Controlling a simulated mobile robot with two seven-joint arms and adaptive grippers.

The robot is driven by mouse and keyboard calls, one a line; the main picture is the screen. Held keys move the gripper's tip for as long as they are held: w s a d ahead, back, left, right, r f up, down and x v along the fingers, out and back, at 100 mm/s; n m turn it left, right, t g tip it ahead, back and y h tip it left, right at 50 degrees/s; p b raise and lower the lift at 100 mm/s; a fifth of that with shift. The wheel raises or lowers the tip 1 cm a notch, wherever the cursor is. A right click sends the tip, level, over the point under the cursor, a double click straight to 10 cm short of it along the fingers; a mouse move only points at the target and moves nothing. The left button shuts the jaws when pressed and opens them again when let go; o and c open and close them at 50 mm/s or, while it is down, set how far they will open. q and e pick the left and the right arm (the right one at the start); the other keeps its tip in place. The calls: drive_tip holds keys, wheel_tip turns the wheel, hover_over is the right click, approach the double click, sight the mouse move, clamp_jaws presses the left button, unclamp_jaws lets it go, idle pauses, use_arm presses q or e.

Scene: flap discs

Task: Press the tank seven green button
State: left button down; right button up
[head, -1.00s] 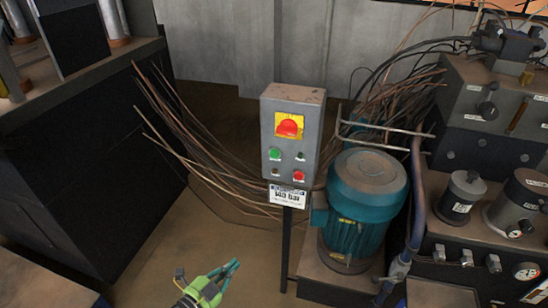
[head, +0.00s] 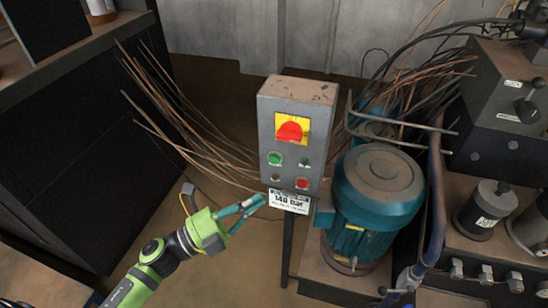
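A green button (head: 275,158) sits on the left of a grey control box (head: 317,120), below a red knob on a yellow plate (head: 290,131). A red button (head: 302,183) is lower right on the same face. No tank number is readable on the box. My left gripper (head: 263,201) is in front of and below the box, its teal fingertips converging near the left edge of the white label (head: 290,201). The fingers look shut and hold nothing visible. They overlap the label's edge in the picture; contact cannot be told. My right gripper is not in view.
A teal motor (head: 375,190) stands right of the box, with a bent metal rail (head: 400,143) above it. Brown cables (head: 185,135) spread on the left beside a dark cabinet (head: 90,150). Machinery with knobs (head: 510,110) fills the right. Floor is open left of the box.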

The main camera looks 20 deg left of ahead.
sight(275, 159)
use_arm(q)
drive_tip(key=w+b, duration=0.2)
drive_tip(key=w, duration=0.7)
drive_tip(key=shift+w+d, duration=0.1)
idle(1.4)
drive_tip(key=shift+w+f, duration=0.1)
drive_tip(key=shift+w, duration=0.3)
drive_tip(key=shift+w+b, duration=0.4)
idle(0.6)
idle(0.4)
drive_tip(key=shift+s+p, duration=0.3)
drive_tip(key=shift+s, duration=0.55)
